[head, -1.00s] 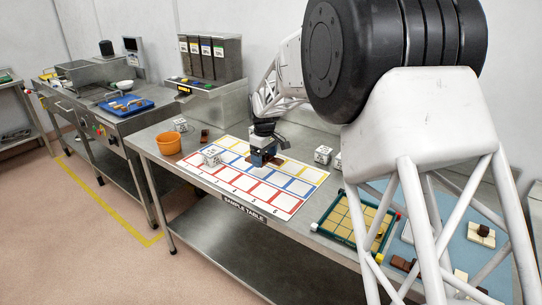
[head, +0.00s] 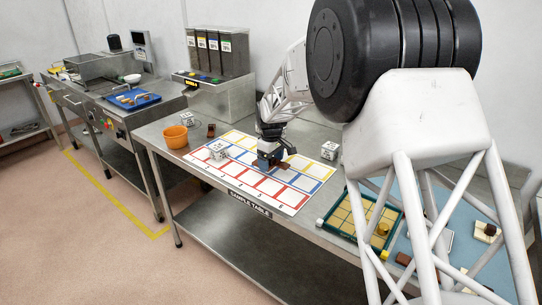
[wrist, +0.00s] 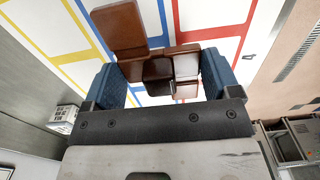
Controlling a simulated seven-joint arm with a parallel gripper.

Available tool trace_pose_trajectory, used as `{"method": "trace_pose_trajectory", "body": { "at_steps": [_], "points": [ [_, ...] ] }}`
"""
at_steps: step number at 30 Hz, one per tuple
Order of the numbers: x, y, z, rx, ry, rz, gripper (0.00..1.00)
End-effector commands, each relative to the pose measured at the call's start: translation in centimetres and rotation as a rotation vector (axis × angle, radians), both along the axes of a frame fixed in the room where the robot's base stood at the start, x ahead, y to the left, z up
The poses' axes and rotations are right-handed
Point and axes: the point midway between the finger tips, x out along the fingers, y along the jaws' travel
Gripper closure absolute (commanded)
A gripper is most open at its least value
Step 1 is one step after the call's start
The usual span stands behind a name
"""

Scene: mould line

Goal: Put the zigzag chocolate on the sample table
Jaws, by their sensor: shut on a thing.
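My gripper (head: 272,160) is over the sample table (head: 212,202), at the gridded mat of red, blue and yellow outlined cells (head: 262,183). Its blue fingers are shut on a brown stepped chocolate (head: 285,166), whose squares stick out to the right in the head view. In the wrist view the chocolate (wrist: 118,28) lies between the two fingers, with one square reaching up to the left and a paler face at the right. It is over or on the mat; I cannot tell if it touches. The fingers partly hide its outline.
An orange tub (head: 175,138) and a small brown piece (head: 211,130) stand at the table's left. White marked cubes (head: 217,149) (head: 330,150) stand on or beside the mat. A green-edged tray (head: 345,218) is at the right. Several front mat cells are bare.

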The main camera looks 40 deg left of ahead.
Motion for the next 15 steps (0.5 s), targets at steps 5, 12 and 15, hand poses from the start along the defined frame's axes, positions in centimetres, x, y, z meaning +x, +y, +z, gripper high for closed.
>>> {"method": "trace_pose_trajectory", "body": {
  "at_steps": [5,12,15],
  "points": [
    [0.0,0.0,-1.4,0.000,0.000,0.000,0.50],
    [0.0,0.0,-2.6,0.000,0.000,0.000,0.50],
    [0.0,0.0,-2.9,0.001,-0.001,0.000,0.50]
  ]
}}
